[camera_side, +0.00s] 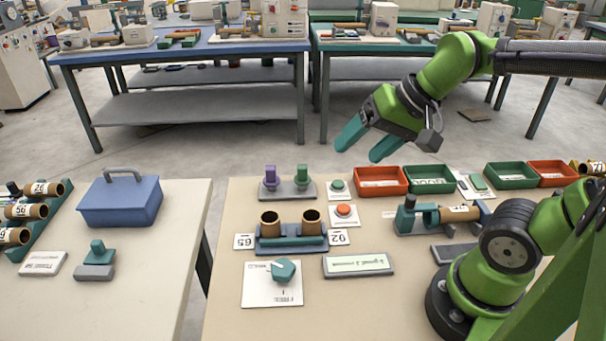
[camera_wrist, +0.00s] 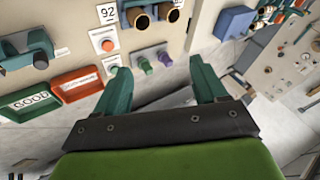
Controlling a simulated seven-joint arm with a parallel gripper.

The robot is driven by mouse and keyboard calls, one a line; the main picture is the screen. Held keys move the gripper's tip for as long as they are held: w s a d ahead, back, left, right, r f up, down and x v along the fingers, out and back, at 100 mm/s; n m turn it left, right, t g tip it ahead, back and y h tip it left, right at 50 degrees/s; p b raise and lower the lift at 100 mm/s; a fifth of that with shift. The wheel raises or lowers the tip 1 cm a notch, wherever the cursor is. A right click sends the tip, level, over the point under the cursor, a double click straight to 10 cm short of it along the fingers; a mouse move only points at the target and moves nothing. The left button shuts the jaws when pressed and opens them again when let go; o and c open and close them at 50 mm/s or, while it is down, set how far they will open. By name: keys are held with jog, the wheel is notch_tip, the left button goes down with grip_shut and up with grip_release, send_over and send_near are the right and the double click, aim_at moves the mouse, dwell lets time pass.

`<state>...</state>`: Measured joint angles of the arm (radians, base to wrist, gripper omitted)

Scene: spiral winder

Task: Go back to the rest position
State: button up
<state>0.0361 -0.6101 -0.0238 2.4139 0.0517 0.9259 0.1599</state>
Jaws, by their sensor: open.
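My gripper (camera_side: 366,143) is open and empty, with its two teal fingers spread. It is raised beyond the far edge of the workbench (camera_side: 215,300), above the floor gap. In the wrist view my gripper (camera_wrist: 158,85) shows both fingers apart with nothing between them. The red bin (camera_side: 381,181) and green bin (camera_side: 430,179) stand on the bench below and to the right of the fingers. A grey base with a purple knob (camera_side: 270,177) and a green knob (camera_side: 302,175) is below and to the left.
Two brown tubes (camera_side: 311,222) stand in a blue holder. A winder (camera_side: 408,216) carries a brown tube (camera_side: 458,214). A blue toolbox (camera_side: 121,202) sits on the left table. Red (camera_side: 343,210) and green (camera_side: 338,186) buttons are on the bench. The space around my gripper is clear.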

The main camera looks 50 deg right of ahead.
jog(key=s+n, duration=0.2)
jog(key=n, duration=0.1)
jog(key=shift+s+a+f+t, duration=0.15)
jog(key=shift+s+a+t, duration=0.1)
jog(key=shift+a+t, duration=0.1)
jog(key=shift+o, duration=0.2)
dwell(0.8)
